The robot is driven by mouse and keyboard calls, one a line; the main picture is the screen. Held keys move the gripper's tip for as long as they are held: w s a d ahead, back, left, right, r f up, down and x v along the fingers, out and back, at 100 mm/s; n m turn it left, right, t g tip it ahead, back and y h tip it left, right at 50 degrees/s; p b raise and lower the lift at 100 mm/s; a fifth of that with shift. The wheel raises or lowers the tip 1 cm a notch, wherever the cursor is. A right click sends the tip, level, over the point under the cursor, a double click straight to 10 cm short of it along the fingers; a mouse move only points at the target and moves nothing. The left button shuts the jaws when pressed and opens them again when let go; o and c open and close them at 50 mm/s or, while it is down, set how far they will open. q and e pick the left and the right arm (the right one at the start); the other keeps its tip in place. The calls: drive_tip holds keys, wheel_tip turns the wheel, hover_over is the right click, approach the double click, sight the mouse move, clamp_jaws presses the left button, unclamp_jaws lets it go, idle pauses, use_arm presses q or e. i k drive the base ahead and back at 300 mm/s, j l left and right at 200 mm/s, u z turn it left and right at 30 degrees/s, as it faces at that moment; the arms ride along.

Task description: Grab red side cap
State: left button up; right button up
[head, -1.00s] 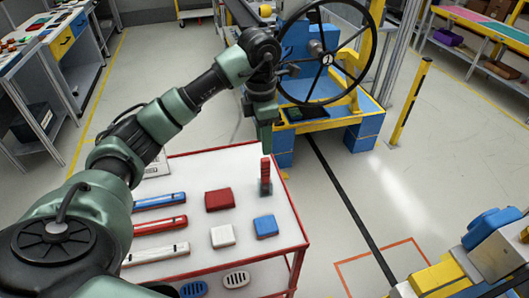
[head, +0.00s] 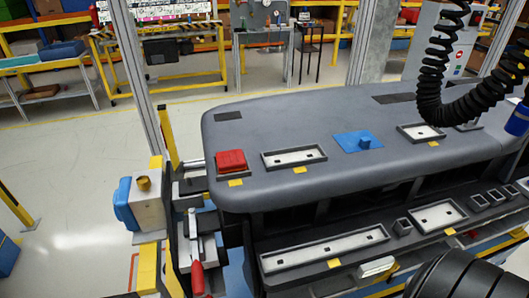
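A red cap-like block (head: 232,161) sits on the top left end of the grey dashboard (head: 300,120), above a small yellow tag. I cannot tell whether this is the side cap the task names. The cart with the red, white and blue parts is out of view now. Neither of my grippers is in view.
The dashboard top has several framed recesses and a blue knobbed plate (head: 358,141). A red-handled clamp (head: 196,268) and a blue-and-white fixture (head: 142,205) stand at its left end. A black coiled hose (head: 440,75) hangs at right.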

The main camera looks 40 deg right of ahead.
sight(230, 161)
drive_tip(key=z, duration=0.8)
